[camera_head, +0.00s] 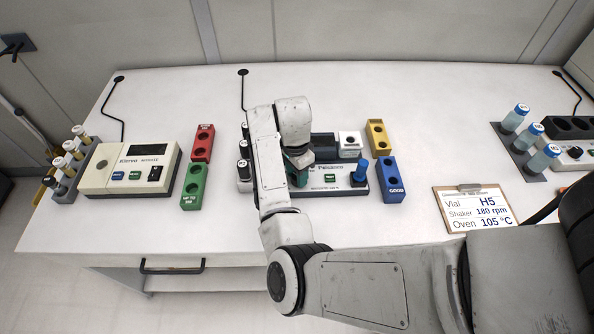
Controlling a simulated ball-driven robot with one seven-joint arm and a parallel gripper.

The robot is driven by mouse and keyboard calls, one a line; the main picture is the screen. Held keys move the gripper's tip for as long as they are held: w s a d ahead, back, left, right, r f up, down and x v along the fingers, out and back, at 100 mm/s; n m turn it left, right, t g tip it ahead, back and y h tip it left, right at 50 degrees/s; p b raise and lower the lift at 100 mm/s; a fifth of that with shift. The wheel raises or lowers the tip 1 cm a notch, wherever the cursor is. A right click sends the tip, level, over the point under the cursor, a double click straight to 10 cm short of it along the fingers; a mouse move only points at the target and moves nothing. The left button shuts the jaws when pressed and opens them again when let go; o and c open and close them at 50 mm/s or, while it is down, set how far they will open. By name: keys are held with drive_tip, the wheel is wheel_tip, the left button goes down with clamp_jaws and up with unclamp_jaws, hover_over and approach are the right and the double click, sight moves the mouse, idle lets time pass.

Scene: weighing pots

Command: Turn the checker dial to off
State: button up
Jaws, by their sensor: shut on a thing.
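The checker (326,187) is a white and dark instrument at the middle of the bench, with a small green display on its front panel. My gripper (299,171) points down over the left part of this panel, shut on what appears to be the dial. The gripper and wrist hide the dial almost completely, so its setting cannot be read. A small teal patch shows at the fingertips.
Red (203,142) and green (193,186) blocks stand left of the checker, yellow (378,138) and blue (390,179) blocks right. A meter (130,169) and vial racks stand further out. A clipboard (475,208) lies front right. Bench behind the checker is mostly clear.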

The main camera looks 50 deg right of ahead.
sight(295, 174)
drive_tip(key=shift+w+a+r, duration=0.1)
idle(0.3)
drive_tip(key=o, duration=1)
drive_tip(key=shift+o, duration=0.2)
wheel_tip(295, 174, up, 11)
drive_tip(key=shift+w+b, duration=0.25)
drive_tip(key=shift+b, duration=0.15)
drive_tip(key=shift+f, duration=0.2)
